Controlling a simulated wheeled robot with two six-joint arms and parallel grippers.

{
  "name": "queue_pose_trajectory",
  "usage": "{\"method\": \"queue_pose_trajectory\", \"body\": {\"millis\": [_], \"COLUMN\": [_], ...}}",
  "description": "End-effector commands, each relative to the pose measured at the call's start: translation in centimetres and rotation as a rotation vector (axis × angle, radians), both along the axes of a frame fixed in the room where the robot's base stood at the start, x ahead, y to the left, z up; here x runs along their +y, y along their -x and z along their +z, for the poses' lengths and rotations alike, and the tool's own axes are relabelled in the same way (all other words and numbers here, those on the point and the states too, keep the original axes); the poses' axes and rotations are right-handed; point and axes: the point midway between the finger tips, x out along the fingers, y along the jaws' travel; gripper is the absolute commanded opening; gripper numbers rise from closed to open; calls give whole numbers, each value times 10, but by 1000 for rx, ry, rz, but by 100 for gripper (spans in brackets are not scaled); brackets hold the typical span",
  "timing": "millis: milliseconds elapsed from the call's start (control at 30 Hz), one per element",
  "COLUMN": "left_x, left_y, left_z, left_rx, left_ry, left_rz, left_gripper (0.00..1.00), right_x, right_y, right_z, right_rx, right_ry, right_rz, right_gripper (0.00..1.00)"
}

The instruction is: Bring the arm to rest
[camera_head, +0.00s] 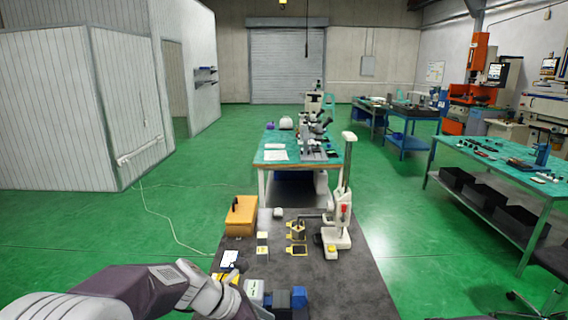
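My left arm (130,290), white and dark grey, comes in from the bottom left and reaches over the near left edge of the dark work table (345,290). Its white wrist end (205,293) is beside several small boxes at the table's near side. The fingertips of the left gripper cannot be made out, and I see nothing clearly held. The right arm and its gripper are not in view.
Near the wrist are a white box (254,290) and a blue block (298,296). Farther back stand an orange-brown box (240,216) and a white press-like device (337,232). A green-topped bench (270,143) stands behind.

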Motion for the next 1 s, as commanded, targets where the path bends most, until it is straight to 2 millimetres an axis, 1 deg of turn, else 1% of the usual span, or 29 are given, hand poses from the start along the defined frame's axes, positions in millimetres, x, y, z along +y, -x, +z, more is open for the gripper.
{"method": "queue_pose_trajectory", "body": {"millis": [33,67,100,167,200,233,300,400,500,567,1000], "left_x": [22,37,58,91,110,121,138,146,145,145,145], "left_y": [33,52,77,111,128,138,145,135,133,133,133], "left_z": [-27,-41,-59,-80,-91,-99,-108,-108,-107,-107,-108], "left_rx": [-79,-129,-195,-285,-335,-365,-448,-555,-599,-607,-605], "left_ry": [-159,-261,-390,-558,-633,-668,-720,-764,-763,-760,-759], "left_rz": [-184,-324,-532,-894,-1132,-1300,-1612,-1862,-1950,-1968,-1966], "left_gripper": [33,33,33,33,33,33,33,33,33,33,33], "right_x": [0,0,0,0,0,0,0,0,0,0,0], "right_y": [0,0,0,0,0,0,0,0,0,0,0], "right_z": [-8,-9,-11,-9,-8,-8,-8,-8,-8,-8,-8], "right_rx": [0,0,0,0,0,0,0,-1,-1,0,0], "right_ry": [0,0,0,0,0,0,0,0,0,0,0], "right_rz": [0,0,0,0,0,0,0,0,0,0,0], "right_gripper": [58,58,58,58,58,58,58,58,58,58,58]}}
